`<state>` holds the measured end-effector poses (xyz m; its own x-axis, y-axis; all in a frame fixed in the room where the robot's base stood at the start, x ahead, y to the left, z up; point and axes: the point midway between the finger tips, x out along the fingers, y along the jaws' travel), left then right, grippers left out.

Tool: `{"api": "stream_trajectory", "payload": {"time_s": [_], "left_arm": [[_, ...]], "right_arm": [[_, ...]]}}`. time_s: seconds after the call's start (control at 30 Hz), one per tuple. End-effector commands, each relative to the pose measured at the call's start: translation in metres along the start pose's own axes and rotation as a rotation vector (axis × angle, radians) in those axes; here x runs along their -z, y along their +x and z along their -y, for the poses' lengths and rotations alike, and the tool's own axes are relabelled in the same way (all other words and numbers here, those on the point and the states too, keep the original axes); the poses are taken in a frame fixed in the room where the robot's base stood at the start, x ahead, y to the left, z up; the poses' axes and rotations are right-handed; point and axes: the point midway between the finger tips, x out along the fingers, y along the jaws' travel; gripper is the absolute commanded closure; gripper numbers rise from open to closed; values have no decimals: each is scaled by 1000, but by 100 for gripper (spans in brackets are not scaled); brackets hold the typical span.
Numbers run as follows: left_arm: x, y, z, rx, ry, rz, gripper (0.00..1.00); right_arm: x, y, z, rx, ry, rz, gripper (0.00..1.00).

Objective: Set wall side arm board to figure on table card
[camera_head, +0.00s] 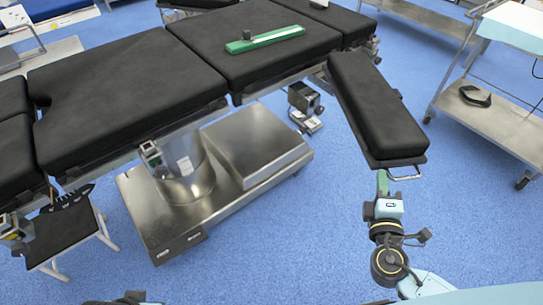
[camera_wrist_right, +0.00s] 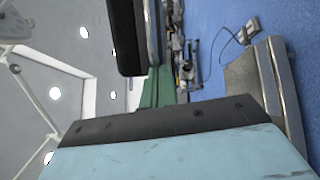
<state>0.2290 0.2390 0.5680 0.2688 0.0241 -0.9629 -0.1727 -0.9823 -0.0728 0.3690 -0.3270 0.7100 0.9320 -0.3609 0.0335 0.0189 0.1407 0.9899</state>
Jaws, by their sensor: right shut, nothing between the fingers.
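A black padded arm board (camera_head: 375,105) sticks out from the table's right side toward me, angled down-right in the head view. A metal loop handle (camera_head: 405,177) is at its near end. My right gripper (camera_head: 383,178) is shut and empty, close beside this handle; contact cannot be told. In the right wrist view the green fingers (camera_wrist_right: 157,85) point at the board's end (camera_wrist_right: 126,38). A green and white strip (camera_head: 265,40) with a small black piece on it lies on the operating table (camera_head: 140,85). Its markings are too small to read.
The steel table base (camera_head: 255,145) stands below the table top. A steel trolley (camera_head: 500,125) is at the right. Blue floor is clear around the arm board's near end.

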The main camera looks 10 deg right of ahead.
Motion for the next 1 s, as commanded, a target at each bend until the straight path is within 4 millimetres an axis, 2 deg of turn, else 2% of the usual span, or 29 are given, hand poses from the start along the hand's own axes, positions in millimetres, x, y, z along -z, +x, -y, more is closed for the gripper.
{"api": "stream_trajectory", "payload": {"time_s": [0.57, 0.73, 0.87, 1.0], "left_arm": [[-1, 0, -1, -2, 0, 1, 69], [-3, 0, -2, -4, -2, 8, 69], [3, -20, -8, -17, -10, -13, 69], [1, -14, -5, -11, -6, -3, 69]], "right_arm": [[-1, 1, 0, -1, 0, -2, 100], [14, -4, 1, -1, 5, -5, 100], [42, -13, 2, 0, 8, -10, 100], [34, -48, 1, 4, -2, -12, 100]]}}
